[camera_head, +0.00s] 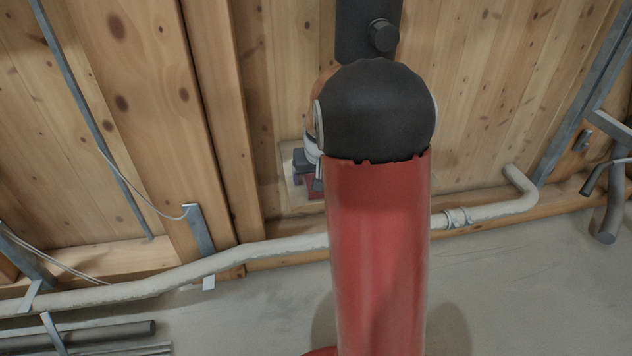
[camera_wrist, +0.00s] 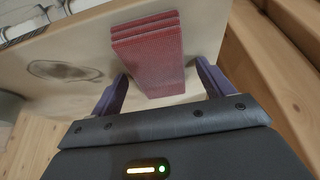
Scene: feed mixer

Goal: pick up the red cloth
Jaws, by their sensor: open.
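The red cloth (camera_wrist: 147,48) shows in the wrist view as a folded stack of flat layers on a pale surface (camera_wrist: 80,55). My gripper (camera_wrist: 162,70) is open, with one purple finger on each side of the cloth's near end. The cloth lies between the fingertips, with a small gap visible on the right; whether the left finger touches it I cannot tell. In the head view my red arm hides most of this spot. Only a small dark red patch of the cloth (camera_head: 315,192) shows left of the arm.
A wooden plank wall (camera_head: 280,90) stands behind. A pale pipe (camera_head: 180,277) runs along its foot above the grey floor (camera_head: 240,320). In the wrist view, a wooden beam (camera_wrist: 265,75) is close on the right, and a dark oval mark (camera_wrist: 65,71) is on the pale surface.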

